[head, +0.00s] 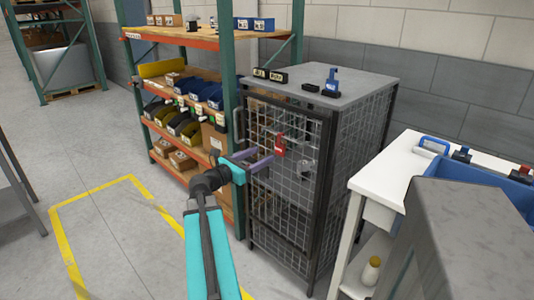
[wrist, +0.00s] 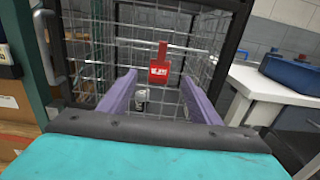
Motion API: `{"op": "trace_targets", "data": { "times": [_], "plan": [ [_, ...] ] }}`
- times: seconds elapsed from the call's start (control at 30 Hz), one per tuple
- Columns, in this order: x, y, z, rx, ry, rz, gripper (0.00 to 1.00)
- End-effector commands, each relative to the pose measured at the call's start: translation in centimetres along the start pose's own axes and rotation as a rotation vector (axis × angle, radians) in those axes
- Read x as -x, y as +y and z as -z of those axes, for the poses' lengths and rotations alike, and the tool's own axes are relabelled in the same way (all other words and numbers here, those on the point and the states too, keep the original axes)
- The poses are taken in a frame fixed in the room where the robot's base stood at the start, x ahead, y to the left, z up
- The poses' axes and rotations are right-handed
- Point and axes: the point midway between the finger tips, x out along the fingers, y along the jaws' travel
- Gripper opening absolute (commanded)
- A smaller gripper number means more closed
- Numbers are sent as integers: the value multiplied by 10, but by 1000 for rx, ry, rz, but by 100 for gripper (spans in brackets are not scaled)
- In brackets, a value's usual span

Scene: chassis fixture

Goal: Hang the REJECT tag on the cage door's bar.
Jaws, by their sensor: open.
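The red REJECT tag (head: 280,146) is upright against the mesh front of the cage door (head: 284,205). In the wrist view the tag (wrist: 160,72) has a narrow upper part and white lettering, too small to read surely. Its top lies over the mesh wires; I cannot tell which bar or wire bears it. My gripper (head: 265,154) is open, its two purple fingers pointing at the door. In the wrist view the gripper (wrist: 158,78) has one finger on each side of the tag, with visible gaps. I see no finger touching the tag.
A shelving rack (head: 185,38) with bins and boxes stands close to the left of the cage. A white table (head: 400,165) with a blue bin (head: 505,185) is on the right. A grey door handle (wrist: 47,50) is at left in the wrist view. Open floor lies at left.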

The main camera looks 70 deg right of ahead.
Motion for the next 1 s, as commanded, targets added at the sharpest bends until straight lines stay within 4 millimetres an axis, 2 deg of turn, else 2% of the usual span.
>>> {"op": "trace_targets", "data": {
  "times": [0.2, 0.83, 1.0],
  "plan": [
    [19, 0, 0, 0, 0, 0, 57],
    [22, 0, 0, 0, 0, 0, 57],
    [33, 11, -2, 0, 0, -21, 57]
  ]
}}
